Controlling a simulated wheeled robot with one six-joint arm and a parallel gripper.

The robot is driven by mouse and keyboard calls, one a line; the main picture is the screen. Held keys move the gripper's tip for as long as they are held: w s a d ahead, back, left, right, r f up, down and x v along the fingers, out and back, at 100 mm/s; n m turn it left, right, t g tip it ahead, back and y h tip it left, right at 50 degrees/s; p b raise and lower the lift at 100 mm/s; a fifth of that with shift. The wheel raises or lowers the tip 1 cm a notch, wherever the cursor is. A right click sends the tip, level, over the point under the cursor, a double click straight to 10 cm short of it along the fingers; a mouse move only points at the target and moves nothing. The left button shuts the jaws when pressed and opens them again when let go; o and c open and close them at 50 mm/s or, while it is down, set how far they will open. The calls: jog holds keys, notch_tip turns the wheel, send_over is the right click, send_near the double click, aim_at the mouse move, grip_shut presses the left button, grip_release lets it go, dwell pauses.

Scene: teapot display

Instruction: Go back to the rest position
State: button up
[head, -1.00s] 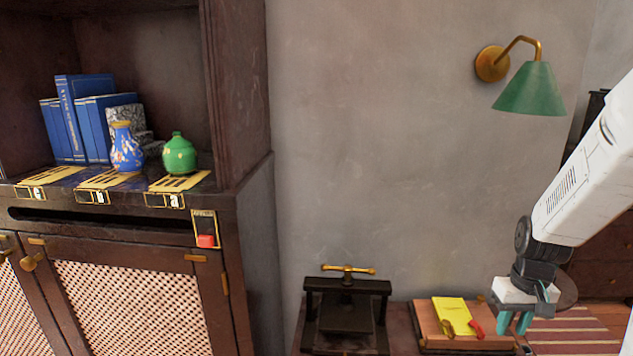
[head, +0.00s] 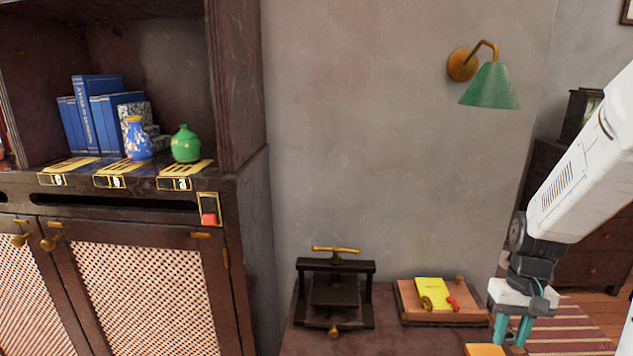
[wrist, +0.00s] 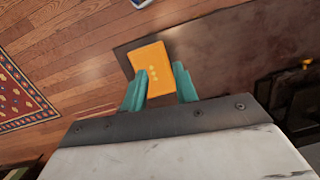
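My gripper (head: 511,338) hangs at the lower right of the head view with its teal fingers pointing down. In the wrist view the two fingers of my gripper (wrist: 160,77) are apart. An orange box with pale dots (wrist: 153,62) lies beyond and between the fingertips, on the dark table (wrist: 218,52). It seems to lie below the fingers and not to be gripped. In the head view only a part of the orange box (head: 485,350) shows at the bottom edge, left of the fingers.
A black press (head: 335,292) and a wooden board (head: 405,304) with a yellow booklet (head: 432,291) stand on the table. A cabinet (head: 245,240) holds blue books, a blue vase (head: 138,142) and a green pot (head: 186,146). A green lamp (head: 490,86) hangs on the wall.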

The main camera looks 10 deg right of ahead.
jog(key=s+a+r+n+t, duration=0.1)
jog(key=s+a+r+n, duration=0.1)
jog(key=s+a+r, duration=0.4)
jog(key=s+a+r+n+t+h, duration=0.1)
jog(key=s+a+r, duration=0.4)
jog(key=a+r, duration=0.6)
jog(key=shift+s+a+n+t, duration=0.35)
jog(key=shift+a+n+t, duration=0.15)
jog(key=shift+a, duration=0.6)
